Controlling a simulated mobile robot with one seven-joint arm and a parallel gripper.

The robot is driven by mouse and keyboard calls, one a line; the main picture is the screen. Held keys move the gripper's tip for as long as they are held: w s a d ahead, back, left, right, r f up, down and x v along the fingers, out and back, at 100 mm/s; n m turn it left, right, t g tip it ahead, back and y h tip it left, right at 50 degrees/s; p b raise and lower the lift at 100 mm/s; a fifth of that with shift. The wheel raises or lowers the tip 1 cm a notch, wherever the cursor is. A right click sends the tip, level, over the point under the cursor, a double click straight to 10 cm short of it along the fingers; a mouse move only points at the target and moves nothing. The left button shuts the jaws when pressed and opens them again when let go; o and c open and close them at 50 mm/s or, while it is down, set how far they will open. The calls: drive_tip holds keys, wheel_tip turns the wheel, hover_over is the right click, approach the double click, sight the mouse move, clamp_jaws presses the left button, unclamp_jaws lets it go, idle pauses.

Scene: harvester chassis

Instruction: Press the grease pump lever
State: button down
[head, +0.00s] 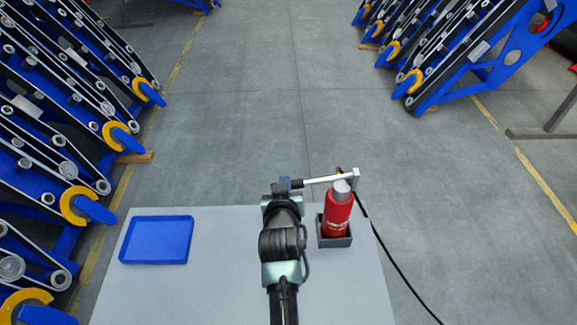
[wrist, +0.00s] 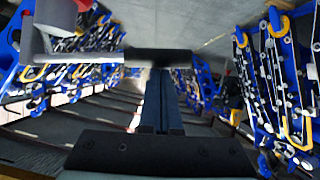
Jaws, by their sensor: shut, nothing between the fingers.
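The red grease pump (head: 337,209) stands upright in a dark grey square holder (head: 336,240) on the table. Its pale lever (head: 325,180) runs left from the pump head, nearly level, to a dark grip. My gripper (head: 285,184) is at the grip end of the lever, left of the pump. In the wrist view the lever (wrist: 88,57) comes in from the left, and its dark grip (wrist: 158,58) lies across the tips of my gripper (wrist: 159,76). My fingers are shut with nothing between them. I cannot tell whether they touch the grip.
A blue tray (head: 157,240) lies on the left of the light grey table (head: 225,290). A black hose (head: 390,255) runs from the pump off the table's right side. Blue harvester chassis parts (head: 65,150) stand on both sides of the open floor.

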drive_tip(key=s+a+r, duration=0.1)
drive_tip(key=s+r, duration=0.6)
drive_tip(key=s, duration=0.1)
drive_tip(key=shift+s+a+r, duration=0.2)
drive_tip(key=shift+a+r, duration=0.1)
drive_tip(key=shift+r, duration=0.1)
idle(0.5)
